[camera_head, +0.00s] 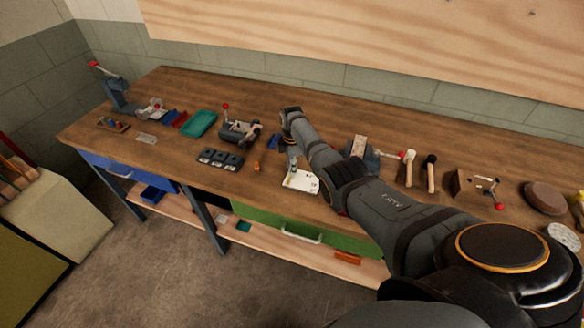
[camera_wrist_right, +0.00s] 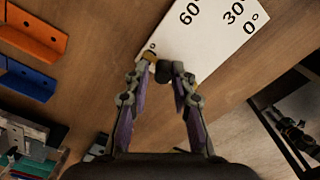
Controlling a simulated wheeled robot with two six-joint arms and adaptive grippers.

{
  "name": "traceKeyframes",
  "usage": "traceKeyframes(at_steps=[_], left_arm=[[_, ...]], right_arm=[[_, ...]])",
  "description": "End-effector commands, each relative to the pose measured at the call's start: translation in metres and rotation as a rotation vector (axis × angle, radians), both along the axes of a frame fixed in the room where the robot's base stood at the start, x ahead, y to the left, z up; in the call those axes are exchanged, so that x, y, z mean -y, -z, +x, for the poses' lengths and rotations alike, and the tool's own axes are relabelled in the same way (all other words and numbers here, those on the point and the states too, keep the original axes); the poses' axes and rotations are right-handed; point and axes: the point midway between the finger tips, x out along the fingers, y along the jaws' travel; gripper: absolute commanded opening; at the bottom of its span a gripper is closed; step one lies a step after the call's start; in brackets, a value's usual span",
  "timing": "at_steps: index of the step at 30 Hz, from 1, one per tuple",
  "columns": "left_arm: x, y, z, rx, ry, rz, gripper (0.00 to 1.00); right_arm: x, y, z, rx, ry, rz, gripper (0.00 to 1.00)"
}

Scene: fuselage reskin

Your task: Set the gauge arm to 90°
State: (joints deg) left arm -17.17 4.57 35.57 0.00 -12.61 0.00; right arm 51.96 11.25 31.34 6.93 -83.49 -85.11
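The gauge is a white plate (camera_head: 302,182) lying near the bench's front edge, and in the right wrist view its plate (camera_wrist_right: 205,40) shows printed marks 0°, 30° and 60°. A further mark by the fingertips is mostly hidden. A black knob (camera_wrist_right: 166,72), which looks like the gauge arm's handle, sits between my right fingertips, beside a small brass-coloured part. My right gripper (camera_wrist_right: 162,72) has its fingers drawn in on this knob at the plate's edge. In the head view my right gripper (camera_head: 292,158) points down at the plate. The rest of the gauge arm is hidden. My left gripper is out of view.
An orange bracket (camera_wrist_right: 32,32) and a blue bracket (camera_wrist_right: 25,75) lie left of the gauge. A clamp-like fixture (camera_head: 240,130), dark blocks (camera_head: 220,159) and a green tray (camera_head: 199,123) stand farther left. Mallets (camera_head: 406,168) lie to the right, beyond my right arm.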

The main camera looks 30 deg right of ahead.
Motion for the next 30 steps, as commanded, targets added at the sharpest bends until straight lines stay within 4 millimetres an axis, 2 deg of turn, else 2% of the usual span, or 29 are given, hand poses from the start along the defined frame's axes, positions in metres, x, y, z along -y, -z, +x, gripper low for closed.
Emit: traceKeyframes(at_steps=[1, 2, 10, 14, 17, 24, 30], left_arm=[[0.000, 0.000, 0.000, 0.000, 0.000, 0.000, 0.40], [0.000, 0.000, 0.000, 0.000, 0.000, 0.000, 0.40], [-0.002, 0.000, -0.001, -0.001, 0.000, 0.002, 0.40], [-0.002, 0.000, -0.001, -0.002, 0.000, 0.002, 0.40], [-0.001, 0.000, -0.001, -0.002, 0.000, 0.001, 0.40], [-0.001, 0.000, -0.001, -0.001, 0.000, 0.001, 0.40], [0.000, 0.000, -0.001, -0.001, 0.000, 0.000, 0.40]], right_arm=[[0.000, 0.000, -0.001, -0.002, 0.000, 0.001, 0.35], [0.000, 0.001, -0.001, -0.002, 0.000, 0.001, 0.39], [0.000, 0.002, -0.002, -0.005, 0.001, 0.001, 0.39], [0.000, -0.006, -0.001, -0.004, 0.001, 0.001, 0.39], [0.000, -0.023, -0.001, -0.002, 0.001, 0.000, 0.39], [0.000, -0.083, -0.001, -0.002, 0.001, 0.001, 0.39], [0.000, -0.113, -0.001, -0.003, 0.001, 0.001, 0.39]])
